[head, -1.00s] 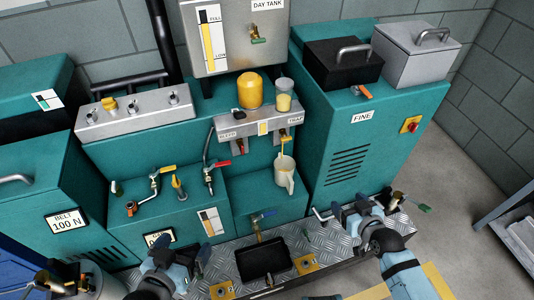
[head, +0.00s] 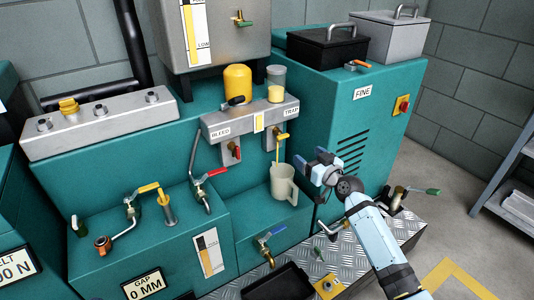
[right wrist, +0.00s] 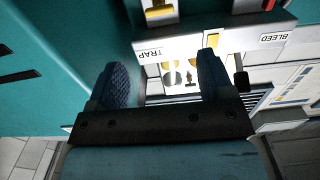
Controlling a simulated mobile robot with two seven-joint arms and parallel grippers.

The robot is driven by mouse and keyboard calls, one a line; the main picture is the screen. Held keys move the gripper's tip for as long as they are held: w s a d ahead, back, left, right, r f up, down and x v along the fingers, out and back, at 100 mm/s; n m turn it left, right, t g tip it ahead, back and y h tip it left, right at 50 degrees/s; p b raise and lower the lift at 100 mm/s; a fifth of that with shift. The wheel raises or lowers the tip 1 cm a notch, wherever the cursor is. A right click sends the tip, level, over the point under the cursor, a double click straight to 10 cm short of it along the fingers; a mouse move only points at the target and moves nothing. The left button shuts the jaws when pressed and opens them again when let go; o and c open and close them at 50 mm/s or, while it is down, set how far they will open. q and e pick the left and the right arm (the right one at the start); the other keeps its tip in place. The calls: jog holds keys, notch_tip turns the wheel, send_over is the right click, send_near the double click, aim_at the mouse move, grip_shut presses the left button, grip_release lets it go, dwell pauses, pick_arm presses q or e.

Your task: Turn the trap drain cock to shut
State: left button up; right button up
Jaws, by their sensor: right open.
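The drain cock under the TRAP label (head: 282,138) has a small yellow handle or yellow liquid at it; I cannot tell which. A pale jug (head: 284,183) stands below it. My right gripper (head: 312,168) is open and empty, to the right of the jug and lower than the cock, apart from both as far as I can tell. In the right wrist view the open fingers (right wrist: 163,72) have the TRAP label (right wrist: 154,53) beyond them, upside down; the cock is not clear there. My left gripper is out of view.
The bleed cock (head: 235,150) with a red handle is left of the trap cock. The cabinet marked FINE (head: 352,120) stands close at the right. A black tray (head: 278,284) is below, on the tread plate.

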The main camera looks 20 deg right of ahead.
jog(key=b, duration=0.2)
send_near(284, 137)
jog(key=w, duration=0.4)
jog(key=w+b, duration=0.1)
jog(key=w, duration=0.1)
jog(key=w+a+b, duration=0.1)
jog(key=w, duration=0.2)
jog(key=shift+w+f, duration=0.15)
jog(key=shift+f, duration=0.05)
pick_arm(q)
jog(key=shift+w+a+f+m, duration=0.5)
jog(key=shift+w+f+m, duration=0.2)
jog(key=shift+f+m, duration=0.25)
pick_arm(e)
jog(key=shift+w+a+r, duration=0.15)
jog(key=shift+w, duration=0.6)
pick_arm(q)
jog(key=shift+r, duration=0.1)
pick_arm(e)
jog(key=c, duration=0.9)
